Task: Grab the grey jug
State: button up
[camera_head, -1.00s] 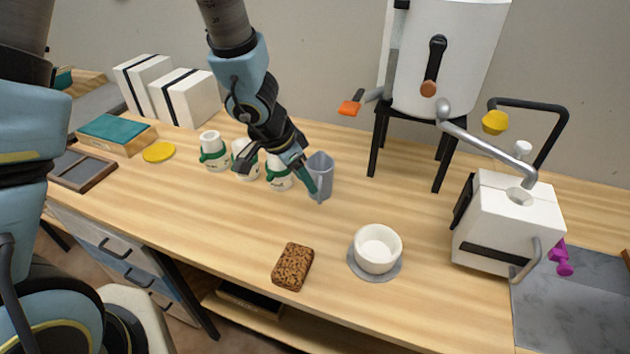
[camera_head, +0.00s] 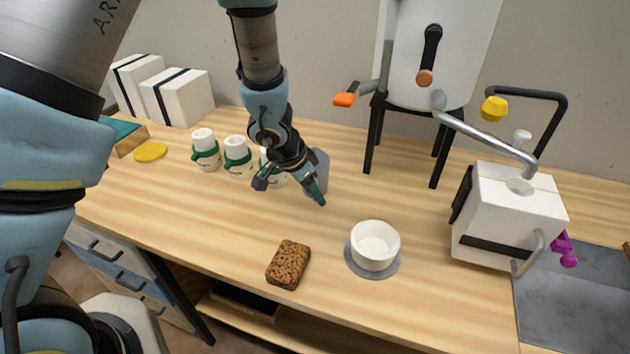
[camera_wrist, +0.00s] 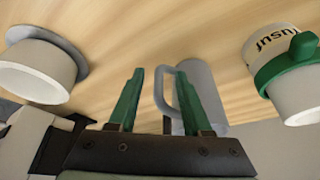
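The grey jug (camera_head: 320,166) stands upright on the wooden table, to the right of the white cups, partly hidden behind my gripper (camera_head: 291,194). In the wrist view my gripper (camera_wrist: 158,98) is open with its two green fingers apart. The jug (camera_wrist: 206,84) shows behind the right finger, and its handle (camera_wrist: 160,90) appears in the gap between the fingers. Nothing is held. I cannot tell whether a finger touches the jug.
Several white cups with green bands (camera_head: 238,158) stand just left of the jug. A white bowl (camera_head: 375,250) on a grey disc and a brown textured block (camera_head: 288,265) lie nearer the front. A white drum (camera_head: 440,55) on a black stand is behind. The table between is clear.

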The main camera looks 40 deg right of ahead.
grip_shut()
dwell(1.2)
